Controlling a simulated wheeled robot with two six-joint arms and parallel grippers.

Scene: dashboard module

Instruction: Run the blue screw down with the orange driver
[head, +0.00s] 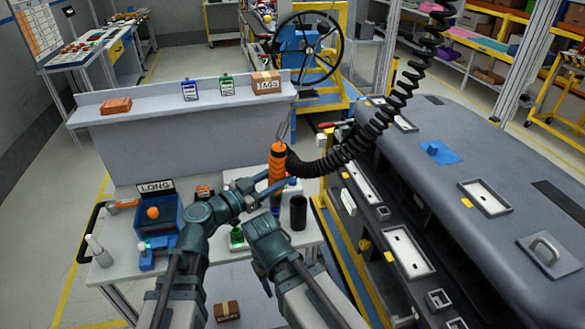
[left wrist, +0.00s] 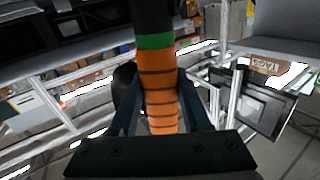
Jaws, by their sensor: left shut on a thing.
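The orange driver (head: 277,162) stands roughly upright above the near bench, and my left gripper (head: 268,186) is shut around it. In the left wrist view the driver's orange, black-ringed body (left wrist: 160,95) sits between both fingers, with a green band above it. A blue piece that looks like the blue screw (head: 433,148) stands on a blue patch (head: 445,157) on top of the grey dashboard module (head: 500,160). The driver is well to its left and apart from it. My right arm is low in the middle; its fingers cannot be made out.
A black coiled hose (head: 350,150) hangs between the driver and the module. A blue bin (head: 165,222) marked LONG and a black cup (head: 298,212) stand on the near bench. A raised grey shelf (head: 190,110) lies behind. The module's top has recesses and a handle (head: 543,250).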

